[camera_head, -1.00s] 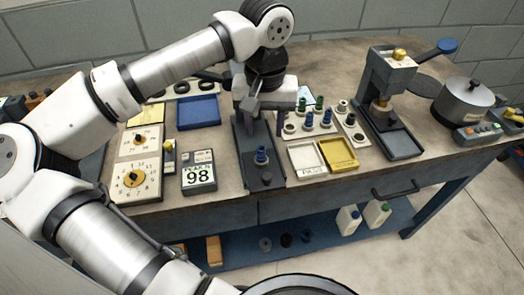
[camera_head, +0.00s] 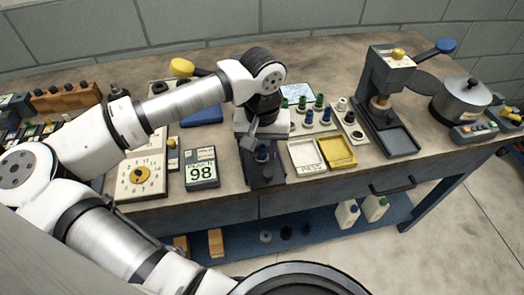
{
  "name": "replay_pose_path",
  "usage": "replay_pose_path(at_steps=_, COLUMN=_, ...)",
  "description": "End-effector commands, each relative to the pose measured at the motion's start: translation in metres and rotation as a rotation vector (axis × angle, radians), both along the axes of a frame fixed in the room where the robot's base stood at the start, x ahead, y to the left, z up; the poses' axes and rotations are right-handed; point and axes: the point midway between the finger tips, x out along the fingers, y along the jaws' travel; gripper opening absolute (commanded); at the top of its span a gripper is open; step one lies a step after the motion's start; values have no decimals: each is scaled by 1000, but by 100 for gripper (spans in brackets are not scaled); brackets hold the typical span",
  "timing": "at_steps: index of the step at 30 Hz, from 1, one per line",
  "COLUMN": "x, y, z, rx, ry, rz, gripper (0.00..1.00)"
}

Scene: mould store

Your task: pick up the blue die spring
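A blue die spring (camera_head: 262,153) stands upright on the dark tester base (camera_head: 266,178) near the bench's front edge. My gripper (camera_head: 261,146) points down over it, with its fingers apart on either side of the spring's upper part. The gripper body hides the spring's top, and I cannot tell whether the fingers touch it. More blue springs, one on the left (camera_head: 308,119) and one on the right (camera_head: 326,117), stand with green ones in a holder behind and to the right.
A pale tray (camera_head: 306,168) and a yellow tray (camera_head: 352,163) lie right of the tester. A display reading 98 (camera_head: 201,171) and a dial box (camera_head: 126,192) are to the left. A press (camera_head: 375,85) and a lidded pot (camera_head: 460,112) stand at the right.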

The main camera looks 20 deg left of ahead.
Motion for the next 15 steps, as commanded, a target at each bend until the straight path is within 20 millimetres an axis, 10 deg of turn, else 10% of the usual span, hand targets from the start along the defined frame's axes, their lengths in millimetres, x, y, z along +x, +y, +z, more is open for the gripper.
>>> replay_pose_path(at_steps=7, x=0, y=0, z=0, rx=0, ry=0, rz=0, gripper=1)
replay_pose_path(at_steps=15, x=0, y=0, z=1, rx=0, ry=0, rz=0, gripper=0)
